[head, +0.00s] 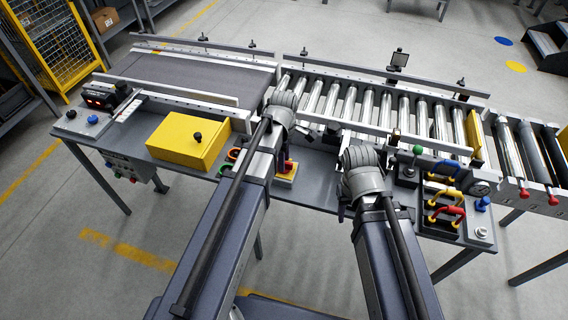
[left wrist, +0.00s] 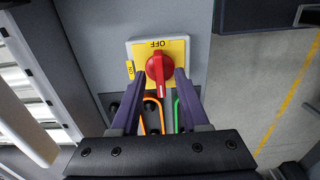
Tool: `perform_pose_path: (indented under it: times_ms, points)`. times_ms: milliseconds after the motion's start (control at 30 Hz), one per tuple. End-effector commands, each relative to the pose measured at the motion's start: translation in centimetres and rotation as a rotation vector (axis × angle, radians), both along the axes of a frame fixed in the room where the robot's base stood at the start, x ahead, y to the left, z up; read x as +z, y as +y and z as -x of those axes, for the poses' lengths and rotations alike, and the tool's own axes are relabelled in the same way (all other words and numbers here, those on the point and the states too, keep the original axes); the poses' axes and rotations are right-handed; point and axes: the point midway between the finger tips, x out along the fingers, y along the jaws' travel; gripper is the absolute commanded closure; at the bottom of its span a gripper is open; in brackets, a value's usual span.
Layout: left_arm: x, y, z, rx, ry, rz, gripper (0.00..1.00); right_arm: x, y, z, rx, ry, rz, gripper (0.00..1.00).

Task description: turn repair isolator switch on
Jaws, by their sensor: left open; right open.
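The repair isolator switch has a red rotary knob (left wrist: 159,68) on a yellow plate (left wrist: 178,48) in the left wrist view. In the head view the switch (head: 288,172) shows partly, behind my left arm. My left gripper (left wrist: 159,78) is open, its two fingers on either side of the red knob; I cannot tell whether they touch it. In the head view its fingers are mostly hidden by my arm. My right gripper (head: 345,208) is open, low at the bench's front edge, its fingers mostly hidden.
Orange (left wrist: 152,112) and green loops lie close by the switch. A yellow box (head: 188,142) stands left of it on the bench. Rollers (head: 400,110) run behind.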

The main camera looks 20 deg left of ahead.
Motion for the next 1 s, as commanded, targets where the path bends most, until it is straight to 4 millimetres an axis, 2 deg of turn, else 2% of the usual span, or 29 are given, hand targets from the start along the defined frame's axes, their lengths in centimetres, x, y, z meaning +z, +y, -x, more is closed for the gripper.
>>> perform_pose_path:
  times_ms: [233, 600, 1000]
  points:
    - [0.05, 0.0, 0.0, 0.0, 0.0, 0.0, 0.57, 0.04, -0.01, 0.0, 0.0, 0.0, 0.0, 0.5]
    - [0.04, 0.0, 0.0, 0.0, 0.0, 0.0, 0.99, 0.04, 0.0, 0.0, 0.0, 0.0, 0.0, 0.5]
    - [0.03, 0.0, 0.01, 0.0, 0.0, 0.0, 1.0, 0.03, 0.0, 0.0, 0.0, 0.0, 0.0, 0.5]
